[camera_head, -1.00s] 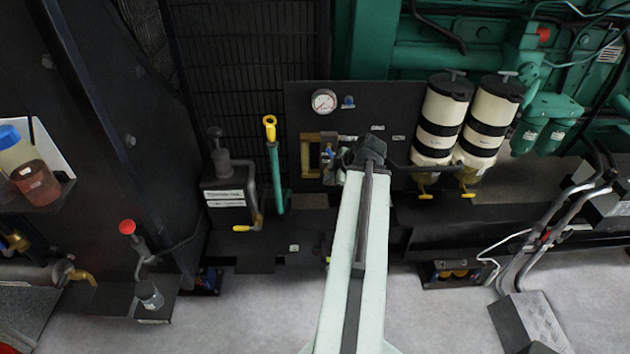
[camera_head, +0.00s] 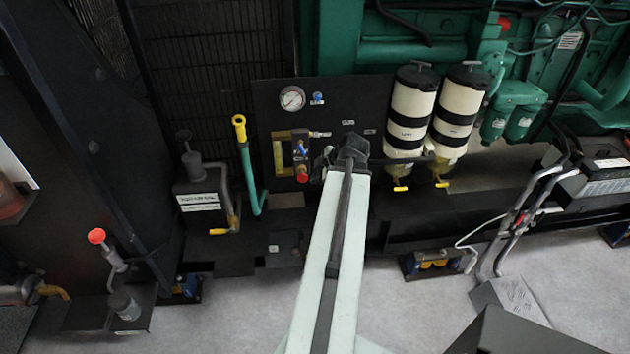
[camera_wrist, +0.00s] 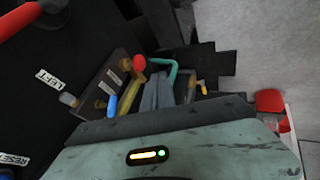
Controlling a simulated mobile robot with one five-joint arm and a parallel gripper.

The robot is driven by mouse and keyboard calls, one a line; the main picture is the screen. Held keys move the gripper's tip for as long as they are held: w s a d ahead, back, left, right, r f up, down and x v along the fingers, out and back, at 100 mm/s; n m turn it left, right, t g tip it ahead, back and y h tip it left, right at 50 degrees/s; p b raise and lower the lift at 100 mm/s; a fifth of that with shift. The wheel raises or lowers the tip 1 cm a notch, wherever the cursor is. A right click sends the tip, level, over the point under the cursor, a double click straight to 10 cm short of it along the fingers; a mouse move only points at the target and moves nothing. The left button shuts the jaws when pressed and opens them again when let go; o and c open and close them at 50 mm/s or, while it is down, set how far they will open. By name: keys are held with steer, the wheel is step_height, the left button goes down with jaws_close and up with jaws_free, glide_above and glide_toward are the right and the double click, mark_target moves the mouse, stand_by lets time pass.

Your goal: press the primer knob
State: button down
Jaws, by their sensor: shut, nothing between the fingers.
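No knob is labelled as the primer in readable text. On the dark panel (camera_head: 348,103), a small red knob (camera_head: 303,175) sits below a blue-handled valve (camera_head: 301,148), left of my arm's end. It seems to be the red knob (camera_wrist: 138,62) near the fingers in the wrist view. A dark knob (camera_head: 184,134) tops a labelled box at left. Small grey handles (camera_head: 420,64) top the two cream filters (camera_head: 411,105). My gripper (camera_wrist: 157,88) is shut and empty before the panel; in the head view my arm hides its tips. I cannot tell whether it touches anything.
A teal pipe with a yellow end (camera_head: 239,122) stands left of the panel. A red-topped lever (camera_head: 97,236) is at far left. A gauge (camera_head: 292,98) is high on the panel. Grey pipes (camera_head: 520,215) rise at right.

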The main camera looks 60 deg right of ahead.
mark_target(305, 175)
steer(key=w+d+f+b, duration=0.1)
steer(key=w+f+b, duration=0.1)
steer(key=w+d+f+b, duration=0.2)
steer(key=f, duration=0.1)
steer(key=w+d+f+b, duration=0.1)
steer(key=w+f+b, duration=0.1)
steer(key=shift+w+d+f, duration=0.15)
steer(key=shift+w, duration=0.05)
steer(key=shift+w+d, duration=0.1)
steer(key=shift+d, duration=0.05)
steer(key=shift+w+d, duration=0.8)
steer(key=shift+d, duration=0.3)
steer(key=shift+a, duration=0.1)
